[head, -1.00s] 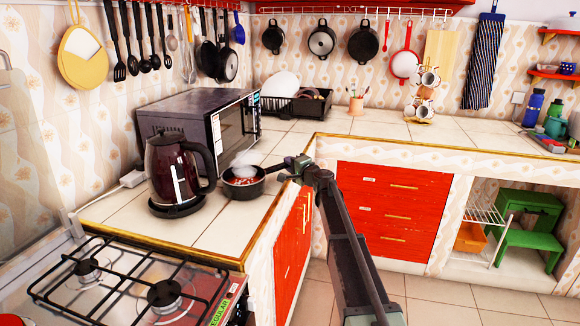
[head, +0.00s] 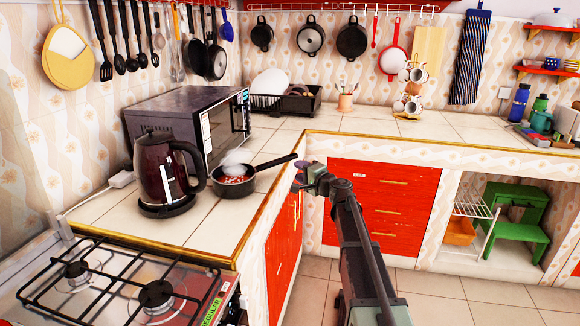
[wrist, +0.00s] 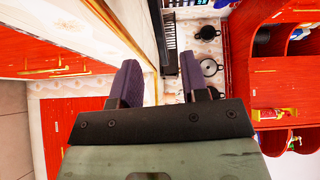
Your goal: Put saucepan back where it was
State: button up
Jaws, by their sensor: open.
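The black saucepan (head: 233,188) stands upright on the tiled counter beside the kettle, with red and white contents and a pale puff above it. Its long handle points right and slightly up, toward the counter's edge. My gripper (head: 300,178) is just below the end of the handle, apart from it and in front of the red drawers. In the wrist view my gripper (wrist: 160,82) shows two purple fingers spread apart with nothing between them. The saucepan does not show in the wrist view. Pans hang from the back wall rail (head: 340,7), including a black pan (head: 351,36) and a red pan (head: 393,58).
A dark red kettle (head: 162,170) stands left of the saucepan, with a microwave (head: 190,120) behind. A gas hob (head: 120,285) is at the front left. A mug stand (head: 410,90) and a dish rack (head: 285,100) stand at the back. The right counter is mostly clear.

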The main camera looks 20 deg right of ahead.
jog(key=s+a+f+n+g, duration=0.4)
jog(key=s+a, duration=0.2)
jog(key=s, duration=0.2)
jog(key=s+a+f+n+g, duration=0.4)
jog(key=s+a+f, duration=0.1)
jog(key=s+a, duration=0.15)
jog(key=s+d+f+n+g+h, duration=0.1)
jog(key=s+f+n+g+h, duration=0.1)
jog(key=s, duration=1)
jog(key=s+d+f+n+g+h, duration=0.1)
jog(key=s+f+g+h, duration=0.4)
jog(key=s, duration=0.7)
jog(key=shift+f+n+g+h, duration=0.3)
jog(key=shift+f+n+g, duration=0.2)
jog(key=shift+g, duration=0.1)
notch_tip(320, 180, down, 19)
jog(key=b, duration=1.8)
jog(key=shift+r+b, duration=0.15)
jog(key=shift+b, duration=0.2)
